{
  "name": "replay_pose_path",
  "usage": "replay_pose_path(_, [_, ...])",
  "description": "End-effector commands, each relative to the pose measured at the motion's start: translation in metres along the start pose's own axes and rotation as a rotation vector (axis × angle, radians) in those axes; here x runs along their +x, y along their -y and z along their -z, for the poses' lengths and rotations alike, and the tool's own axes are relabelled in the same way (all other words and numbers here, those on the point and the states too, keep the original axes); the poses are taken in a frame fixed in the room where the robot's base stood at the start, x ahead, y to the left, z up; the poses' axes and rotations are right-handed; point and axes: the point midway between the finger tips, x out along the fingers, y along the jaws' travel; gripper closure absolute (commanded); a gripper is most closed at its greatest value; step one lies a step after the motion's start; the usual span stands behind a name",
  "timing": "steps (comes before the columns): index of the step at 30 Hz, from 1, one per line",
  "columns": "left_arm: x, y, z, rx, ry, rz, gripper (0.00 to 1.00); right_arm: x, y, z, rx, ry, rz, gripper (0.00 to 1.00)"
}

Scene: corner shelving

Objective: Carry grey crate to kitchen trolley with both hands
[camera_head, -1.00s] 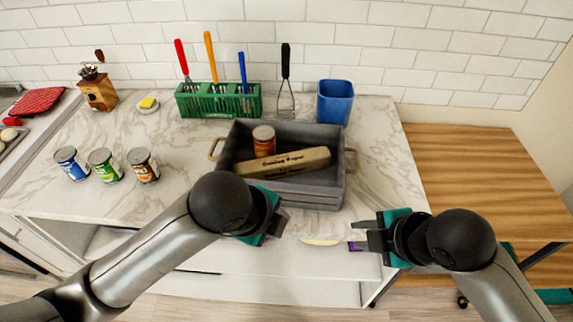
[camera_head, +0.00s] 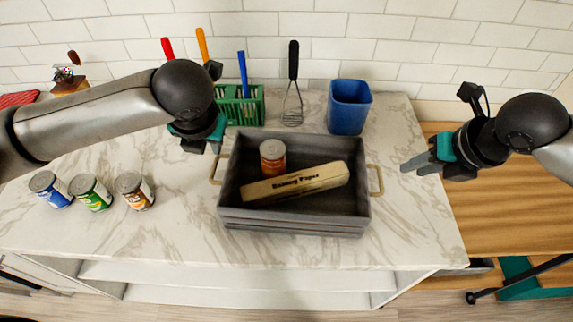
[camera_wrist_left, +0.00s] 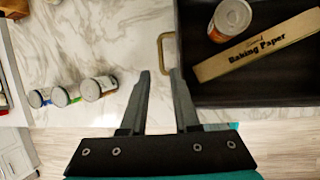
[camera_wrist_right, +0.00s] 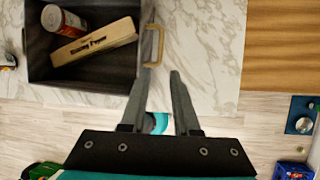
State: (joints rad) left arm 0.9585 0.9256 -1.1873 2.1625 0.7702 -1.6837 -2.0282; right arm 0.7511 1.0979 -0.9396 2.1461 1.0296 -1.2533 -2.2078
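The grey crate (camera_head: 293,228) stands upright on the marble counter, with a brass handle on each short side. Inside it are a can (camera_head: 272,157) and a long baking paper box (camera_head: 297,184). My left gripper (camera_head: 214,148) is open and empty, above and behind the left handle (camera_head: 217,168). In the left wrist view that handle (camera_wrist_left: 161,54) lies just beyond my fingertips. My right gripper (camera_head: 405,168) is right of the right handle (camera_head: 376,180), apart from it. In the right wrist view it is open and empty, with the handle (camera_wrist_right: 154,45) beyond its fingertips.
The wooden trolley top (camera_head: 490,215) adjoins the counter on the right and looks clear. A blue bin (camera_head: 348,107) and a green utensil rack (camera_head: 240,106) stand behind the crate. Several cans, one of them green (camera_head: 91,192), stand to the left.

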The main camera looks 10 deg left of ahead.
Motion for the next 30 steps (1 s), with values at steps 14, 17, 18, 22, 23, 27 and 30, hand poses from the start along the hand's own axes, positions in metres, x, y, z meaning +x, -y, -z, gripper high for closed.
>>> replay_pose_path(14, [0.006, -0.001, 0.000, 0.000, -0.001, -0.002, 0.70, 0.006, 0.000, 0.000, 0.000, -0.001, -0.002, 0.70])
replay_pose_path(17, [0.018, -0.001, 0.000, 0.000, -0.003, -0.002, 0.70, 0.018, 0.000, 0.000, 0.001, -0.003, -0.001, 0.70])
replay_pose_path(18, [0.024, -0.001, 0.001, 0.000, -0.004, -0.004, 0.70, 0.024, -0.001, 0.001, 0.001, -0.004, -0.002, 0.70])
replay_pose_path(22, [0.049, -0.001, 0.001, -0.001, -0.004, -0.003, 0.70, 0.049, -0.001, 0.001, 0.001, -0.004, -0.001, 0.70])
replay_pose_path(23, [0.056, -0.001, 0.001, 0.000, -0.005, -0.004, 0.70, 0.056, -0.001, 0.001, 0.000, -0.004, -0.002, 0.70])
replay_pose_path(27, [0.081, -0.001, 0.001, 0.000, -0.003, -0.003, 0.70, 0.081, -0.001, 0.001, 0.001, -0.003, -0.001, 0.70])
replay_pose_path(30, [0.097, 0.000, 0.000, 0.000, -0.002, -0.003, 0.70, 0.098, -0.001, 0.001, 0.002, -0.003, -0.001, 0.70])
